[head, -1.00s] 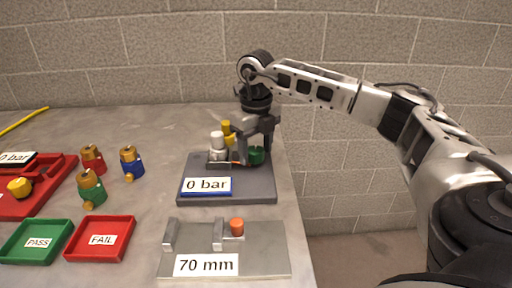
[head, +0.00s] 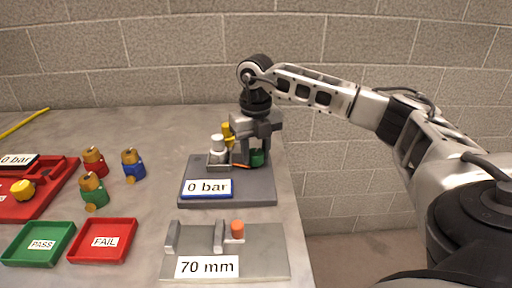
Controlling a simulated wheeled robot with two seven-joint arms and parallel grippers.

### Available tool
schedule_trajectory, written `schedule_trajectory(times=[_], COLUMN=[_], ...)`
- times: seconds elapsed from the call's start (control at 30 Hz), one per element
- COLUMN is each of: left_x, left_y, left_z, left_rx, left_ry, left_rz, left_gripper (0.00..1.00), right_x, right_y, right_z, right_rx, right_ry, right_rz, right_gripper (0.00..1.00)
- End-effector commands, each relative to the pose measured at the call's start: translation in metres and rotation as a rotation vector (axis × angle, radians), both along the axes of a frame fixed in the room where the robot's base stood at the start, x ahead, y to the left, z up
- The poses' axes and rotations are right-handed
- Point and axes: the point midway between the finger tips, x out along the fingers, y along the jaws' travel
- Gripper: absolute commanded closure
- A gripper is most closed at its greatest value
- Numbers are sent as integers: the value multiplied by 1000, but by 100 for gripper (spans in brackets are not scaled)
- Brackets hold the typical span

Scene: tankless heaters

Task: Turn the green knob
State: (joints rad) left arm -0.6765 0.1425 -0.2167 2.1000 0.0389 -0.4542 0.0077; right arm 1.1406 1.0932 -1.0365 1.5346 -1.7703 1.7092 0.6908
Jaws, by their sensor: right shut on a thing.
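A white cylinder (head: 217,148) and a yellow part (head: 228,133) stand on the same stand, left of the gripper. My left gripper is not in view.
A grey measuring plate (head: 265,264) labelled "70 mm" with an orange knob (head: 237,229) lies in front. Green PASS (head: 38,262) and red FAIL (head: 102,259) trays lie left. Several brass-topped valves (head: 93,190) stand behind them. The table's right edge is close to the stand.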

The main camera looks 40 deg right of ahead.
Motion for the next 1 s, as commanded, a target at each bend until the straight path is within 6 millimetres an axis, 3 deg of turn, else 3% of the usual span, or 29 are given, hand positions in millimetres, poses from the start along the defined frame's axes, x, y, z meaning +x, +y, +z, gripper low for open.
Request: schedule_trajectory(times=[0.6,1.0], left_x=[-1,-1], left_y=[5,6], left_z=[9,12], left_rx=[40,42], left_ry=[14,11], left_rz=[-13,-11], left_gripper=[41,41], right_x=[1,2], right_y=[0,0], right_z=[3,2], right_rx=[0,0], right_ry=[-3,-5], right_rz=[-558,-753], right_gripper=[86,86])
